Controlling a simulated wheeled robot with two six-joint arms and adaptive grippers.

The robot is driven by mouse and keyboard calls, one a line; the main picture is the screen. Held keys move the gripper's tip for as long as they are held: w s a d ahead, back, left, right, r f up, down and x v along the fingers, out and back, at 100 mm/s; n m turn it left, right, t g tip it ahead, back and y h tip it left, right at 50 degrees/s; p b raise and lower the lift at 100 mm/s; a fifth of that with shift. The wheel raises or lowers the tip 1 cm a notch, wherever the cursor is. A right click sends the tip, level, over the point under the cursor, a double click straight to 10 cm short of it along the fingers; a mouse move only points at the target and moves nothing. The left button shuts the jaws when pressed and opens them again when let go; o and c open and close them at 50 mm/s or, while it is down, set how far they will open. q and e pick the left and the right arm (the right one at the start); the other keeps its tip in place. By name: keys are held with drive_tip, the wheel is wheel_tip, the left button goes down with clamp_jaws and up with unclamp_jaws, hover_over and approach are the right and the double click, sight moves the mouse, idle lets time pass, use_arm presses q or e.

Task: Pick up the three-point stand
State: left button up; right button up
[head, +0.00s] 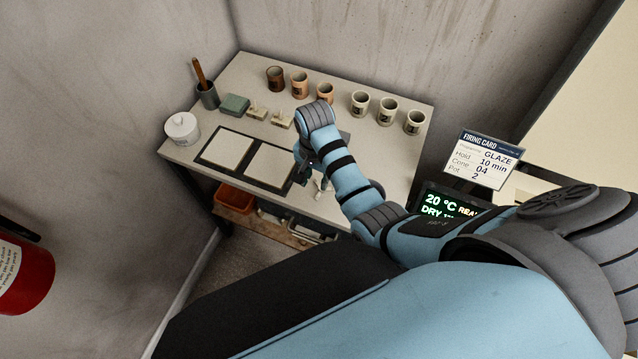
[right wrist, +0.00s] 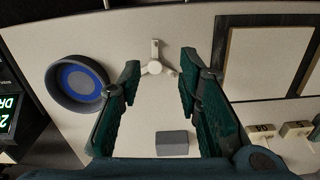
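The three-point stand (right wrist: 157,67) is a small white piece with three arms, lying on the pale table top. In the right wrist view it shows between and beyond the fingertips of my right gripper (right wrist: 159,74), which is open and empty, with the fingers apart on either side. In the head view the stand (head: 321,184) is a small white shape beside my right gripper (head: 306,172), partly hidden by my arm. I cannot tell the exact height of the fingers above the table. My left gripper is in neither view.
A grey block (right wrist: 172,143) and a round dish with a blue inside (right wrist: 77,84) lie near the stand. Dark-framed pale tiles (head: 228,149) are left of my gripper. Several cups (head: 360,104) line the back. A firing card (head: 484,160) stands at the right.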

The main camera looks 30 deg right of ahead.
sight(317, 198)
drive_tip(key=shift+s+f, duration=0.85)
drive_tip(key=shift+f, duration=0.95)
drive_tip(key=f, duration=0.2)
drive_tip(key=w+f+b, duration=0.1)
drive_tip(key=f, duration=0.1)
drive_tip(key=shift+w, duration=0.2)
drive_tip(key=shift+s+r, duration=0.25)
drive_tip(key=shift+s, duration=0.05)
drive_tip(key=shift+c, duration=0.3)
drive_tip(key=shift+s, duration=0.1)
drive_tip(key=c, duration=0.4)
drive_tip(key=shift+c, duration=1.4)
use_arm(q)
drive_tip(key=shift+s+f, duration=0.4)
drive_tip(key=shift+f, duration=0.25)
use_arm(e)
clamp_jaws()
